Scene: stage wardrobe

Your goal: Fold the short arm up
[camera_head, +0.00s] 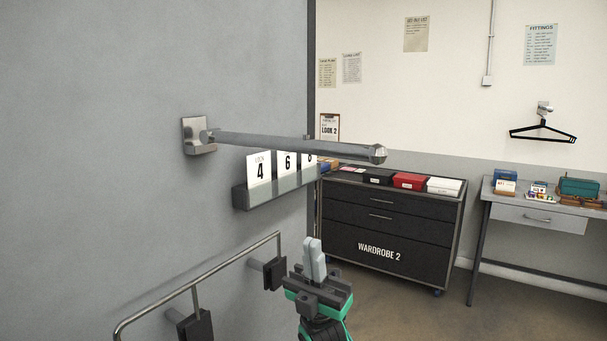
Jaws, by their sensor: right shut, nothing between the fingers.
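A short grey metal arm (290,146) sticks out roughly level from a bracket (197,136) on the grey wall at the left. Its free end has a faceted knob (377,153). My right gripper (313,250) is below the arm, pointing up, with its light grey fingers shut together and nothing between them. It is apart from the arm, below its outer half. My left gripper is not in view.
A rack with number cards (270,187) is on the wall behind and below the arm. A metal rail (215,272) runs along the wall at lower left, close to my right gripper. A black drawer cabinet (385,220) and a table (530,217) stand farther back.

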